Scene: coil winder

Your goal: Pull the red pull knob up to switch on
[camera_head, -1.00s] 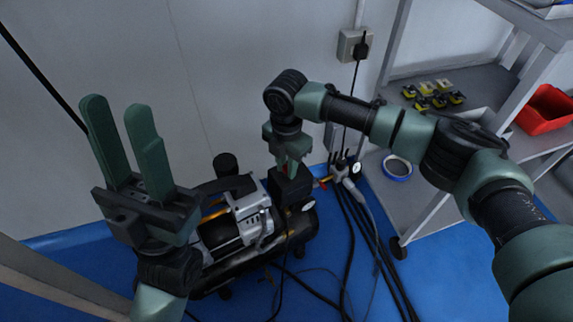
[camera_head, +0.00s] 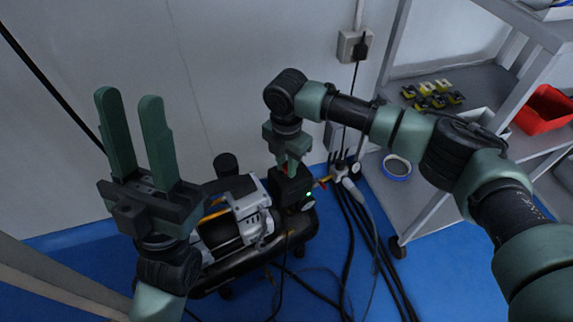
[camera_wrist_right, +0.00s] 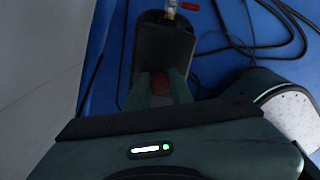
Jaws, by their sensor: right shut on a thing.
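The red pull knob (camera_wrist_right: 160,84) sits between the fingers of my right gripper (camera_wrist_right: 162,90) in the right wrist view. A small green light glows on the front of the box. My left gripper (camera_head: 137,125) is open and empty, pointing up in front of the wall, left of the compressor.
A grey shelf cart (camera_head: 405,215) stands at the right with yellow-black parts (camera_head: 433,95), a red bin (camera_head: 545,108) and a blue-rimmed roll (camera_head: 397,167). Black hoses (camera_head: 372,240) run over the blue floor. A wall socket (camera_head: 354,45) is behind.

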